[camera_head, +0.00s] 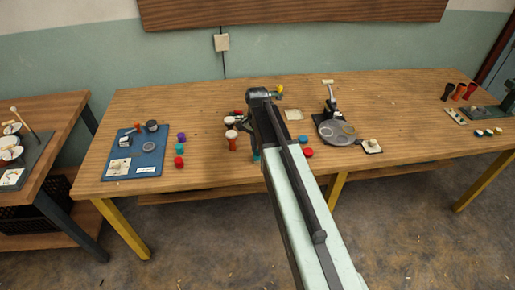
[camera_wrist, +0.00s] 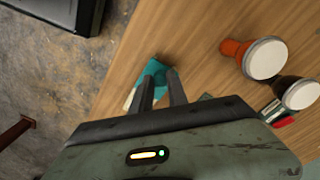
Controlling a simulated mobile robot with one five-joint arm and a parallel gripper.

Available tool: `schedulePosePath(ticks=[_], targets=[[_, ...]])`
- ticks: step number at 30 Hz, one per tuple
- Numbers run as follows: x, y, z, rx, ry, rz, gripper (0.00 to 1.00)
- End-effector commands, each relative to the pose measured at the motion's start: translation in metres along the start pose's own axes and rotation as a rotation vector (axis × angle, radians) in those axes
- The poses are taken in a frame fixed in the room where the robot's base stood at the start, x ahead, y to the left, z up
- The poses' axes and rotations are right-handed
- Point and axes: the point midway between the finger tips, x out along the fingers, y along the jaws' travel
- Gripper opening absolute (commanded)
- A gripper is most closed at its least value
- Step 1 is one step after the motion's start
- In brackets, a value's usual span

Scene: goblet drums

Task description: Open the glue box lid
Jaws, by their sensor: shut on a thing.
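In the wrist view, my gripper (camera_wrist: 160,82) is low over the table near its front edge. Its two dark fingers are shut on a teal thing (camera_wrist: 152,72) with a pale part beside it, partly hidden behind the fingers. I cannot tell whether this teal thing is the glue box or its lid. In the head view, a bit of teal (camera_head: 256,155) shows beside my arm, and my arm hides the gripper. No glue box lid can be made out clearly in either view.
An orange goblet drum (camera_wrist: 235,48) and a dark one (camera_wrist: 285,88) stand close by, right of my gripper. A blue board (camera_head: 135,165) with small parts lies at the table's left. A round grey plate (camera_head: 328,132) with a lever stands right of my arm.

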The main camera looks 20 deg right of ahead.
Motion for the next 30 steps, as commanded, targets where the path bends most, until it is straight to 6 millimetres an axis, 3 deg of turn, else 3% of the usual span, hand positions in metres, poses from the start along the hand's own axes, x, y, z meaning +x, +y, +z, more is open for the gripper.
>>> schedulePosePath(ticks=[1, 3, 14, 30], targets=[[0.000, -0.004, 0.001, -0.001, -0.006, -0.011, 0.22], [0.000, -0.002, -0.001, 0.004, -0.006, -0.012, 0.41], [-0.003, 0.007, -0.010, 0.020, -0.004, -0.008, 0.41], [-0.080, 0.004, -0.010, 0.016, -0.005, -0.009, 0.41]])
